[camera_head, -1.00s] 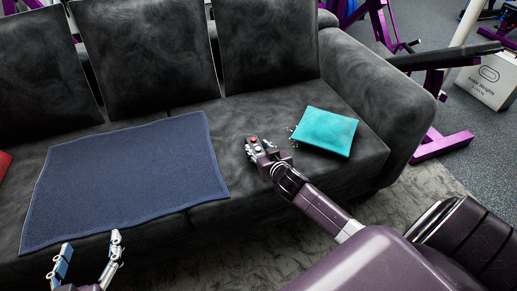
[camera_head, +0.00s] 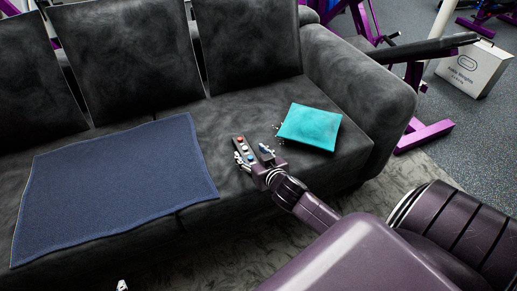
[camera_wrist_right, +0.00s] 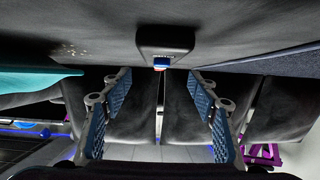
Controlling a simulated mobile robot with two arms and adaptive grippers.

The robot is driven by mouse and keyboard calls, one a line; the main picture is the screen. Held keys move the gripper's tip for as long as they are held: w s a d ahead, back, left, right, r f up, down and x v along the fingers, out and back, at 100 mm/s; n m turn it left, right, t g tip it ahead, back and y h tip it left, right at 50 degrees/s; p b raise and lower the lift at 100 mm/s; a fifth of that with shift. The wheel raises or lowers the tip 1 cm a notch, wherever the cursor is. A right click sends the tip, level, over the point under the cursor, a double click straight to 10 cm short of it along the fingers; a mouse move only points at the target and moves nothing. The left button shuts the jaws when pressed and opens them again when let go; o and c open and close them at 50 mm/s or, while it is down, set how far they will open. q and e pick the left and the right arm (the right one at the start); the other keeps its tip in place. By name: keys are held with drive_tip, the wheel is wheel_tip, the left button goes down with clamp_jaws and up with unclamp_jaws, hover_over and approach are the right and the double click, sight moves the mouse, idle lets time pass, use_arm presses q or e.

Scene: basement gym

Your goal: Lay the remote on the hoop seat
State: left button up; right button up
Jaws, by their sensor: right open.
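The remote (camera_head: 239,142) is a dark slim bar with red, blue and pale buttons. It lies on the grey sofa seat between the blue mat and the teal cushion. My right gripper (camera_head: 254,153) is open and empty, its fingers spread just at the near end of the remote. In the right wrist view, the remote (camera_wrist_right: 165,42) shows end-on beyond the open fingers of this gripper (camera_wrist_right: 163,84). Of my left gripper, only a fingertip (camera_head: 122,286) shows at the bottom edge. I cannot make out a hoop seat in these frames.
The dark grey sofa (camera_head: 225,105) has upright back cushions and a thick right armrest (camera_head: 375,90). A blue mat (camera_head: 115,190) covers its left seat. A teal cushion (camera_head: 309,127) lies right of the remote. Purple gym equipment (camera_head: 423,135) and a white box (camera_head: 472,70) stand beyond the armrest.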

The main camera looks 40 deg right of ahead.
drive_tip(key=p+v, duration=0.1)
drive_tip(key=v, duration=0.5)
drive_tip(key=shift+s+a, duration=0.1)
drive_tip(key=shift+s, duration=0.1)
use_arm(q)
drive_tip(key=s+a+f+g+y, duration=0.1)
drive_tip(key=s+a+f+g, duration=0.2)
drive_tip(key=s, duration=0.6)
drive_tip(key=shift+f+g, duration=0.75)
drive_tip(key=shift+g, duration=0.05)
use_arm(e)
drive_tip(key=s+a+f+n+g+y, duration=0.1)
drive_tip(key=s+a+n+g, duration=0.1)
drive_tip(key=s+a+g, duration=0.2)
drive_tip(key=s+a+f+n+g+y, duration=0.2)
drive_tip(key=s+a+g, duration=0.2)
drive_tip(key=s+a, duration=0.7)
drive_tip(key=s, duration=0.5)
use_arm(q)
drive_tip(key=shift+w+d+p, duration=0.1)
drive_tip(key=shift+p, duration=0.25)
use_arm(e)
drive_tip(key=shift+w, duration=0.1)
